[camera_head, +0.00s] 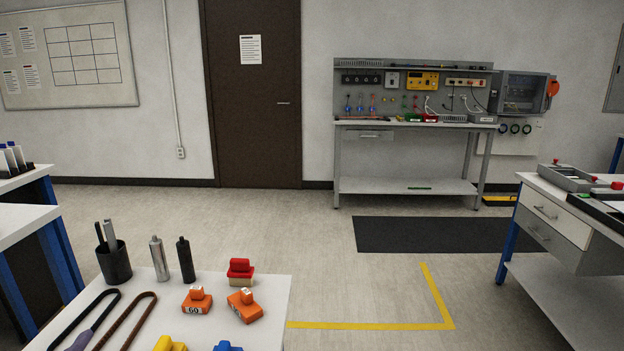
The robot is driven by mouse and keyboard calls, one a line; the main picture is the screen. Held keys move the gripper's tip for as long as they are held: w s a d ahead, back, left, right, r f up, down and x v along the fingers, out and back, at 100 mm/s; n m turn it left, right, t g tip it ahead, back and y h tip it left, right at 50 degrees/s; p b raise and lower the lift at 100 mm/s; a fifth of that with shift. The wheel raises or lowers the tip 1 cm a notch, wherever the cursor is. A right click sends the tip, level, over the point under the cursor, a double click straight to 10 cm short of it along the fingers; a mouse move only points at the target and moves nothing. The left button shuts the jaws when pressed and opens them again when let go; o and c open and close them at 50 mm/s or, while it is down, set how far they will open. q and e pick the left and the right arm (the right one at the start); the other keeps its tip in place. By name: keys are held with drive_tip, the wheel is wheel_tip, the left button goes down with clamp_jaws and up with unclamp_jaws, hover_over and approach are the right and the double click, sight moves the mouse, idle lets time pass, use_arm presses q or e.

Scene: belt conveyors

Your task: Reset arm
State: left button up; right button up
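Neither of my grippers nor any part of my arms shows in the head view. A white table (262,314) stands at the lower left, close to me. On it are two orange blocks, one on the left (196,303) and one on the right (245,308). A red block on a cream base (240,272) stands behind them. A yellow block (169,344) and a blue block (227,346) are cut off by the bottom edge.
A black cup (114,263) with tools, a silver cylinder (159,259) and a black cylinder (186,260) stand on the table. A workbench (405,187) is at the back, a drawer bench (561,218) at the right. Floor between is clear, with a dark mat (435,235).

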use_arm(q)
drive_tip(key=s+d+f+n+g, duration=0.4)
drive_tip(key=s+f+n+g, duration=0.25)
drive_tip(key=s+f, duration=0.5)
drive_tip(key=s+d+f+n+g+h, duration=0.2)
drive_tip(key=s+d+f+g+h, duration=0.2)
drive_tip(key=s+d+f+g, duration=0.35)
drive_tip(key=w+d+f+t+h+b, duration=0.1)
drive_tip(key=d+f+t+b, duration=0.2)
drive_tip(key=f, duration=0.5)
drive_tip(key=w+d+f+t+h+b, duration=0.1)
drive_tip(key=d+f+t+b, duration=0.2)
drive_tip(key=f, duration=0.6)
drive_tip(key=shift+w+d+f+b, duration=0.3)
drive_tip(key=shift+w+d+b, duration=0.1)
drive_tip(key=shift+d+b, duration=0.35)
drive_tip(key=shift+a, duration=0.1)
